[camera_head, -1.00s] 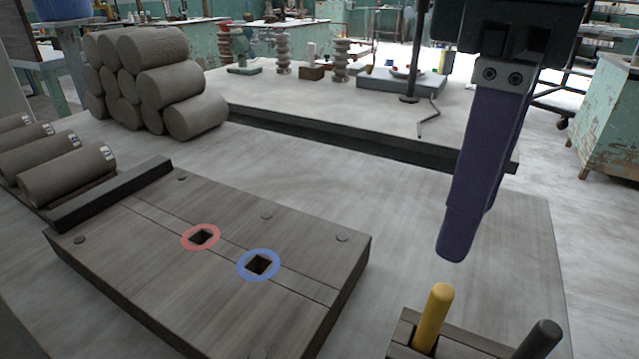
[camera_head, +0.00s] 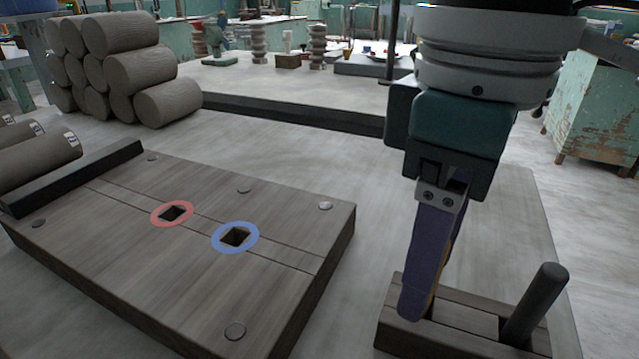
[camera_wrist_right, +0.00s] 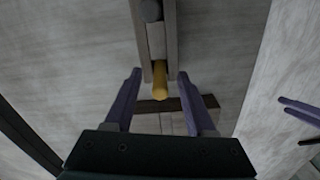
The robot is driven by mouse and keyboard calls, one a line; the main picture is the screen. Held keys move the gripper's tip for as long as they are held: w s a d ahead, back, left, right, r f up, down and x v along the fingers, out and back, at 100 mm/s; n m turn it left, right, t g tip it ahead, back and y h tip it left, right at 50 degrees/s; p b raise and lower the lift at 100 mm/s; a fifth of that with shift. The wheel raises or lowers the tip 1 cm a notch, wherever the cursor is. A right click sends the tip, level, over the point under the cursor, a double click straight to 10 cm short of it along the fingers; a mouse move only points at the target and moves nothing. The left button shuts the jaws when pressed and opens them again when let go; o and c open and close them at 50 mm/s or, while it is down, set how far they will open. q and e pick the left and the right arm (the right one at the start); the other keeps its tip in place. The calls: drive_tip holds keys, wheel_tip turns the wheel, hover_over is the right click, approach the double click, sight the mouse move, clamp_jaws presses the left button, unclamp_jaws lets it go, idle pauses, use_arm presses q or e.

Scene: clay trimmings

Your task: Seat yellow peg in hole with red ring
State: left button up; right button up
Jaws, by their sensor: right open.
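The yellow peg (camera_wrist_right: 160,84) stands in a grey wooden holder (camera_head: 470,320), which also holds a dark grey peg (camera_head: 536,303). My right gripper (camera_wrist_right: 160,76) is open, with its purple fingers on either side of the yellow peg and gaps showing in the wrist view. In the head view a finger hides nearly all of the yellow peg.
A blue ring (camera_head: 217,244) surrounds a second empty hole on the board (camera_head: 150,270), to the right of the red one. Stacked clay rolls (camera_head: 115,70) stand at the back left. A bare table strip separates board and holder.

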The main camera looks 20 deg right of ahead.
clamp_jaws()
drive_tip(key=shift+r, duration=0.1)
idle(0.6)
wheel_tip(320, 180, up, 20)
drive_tip(key=p, duration=2.6)
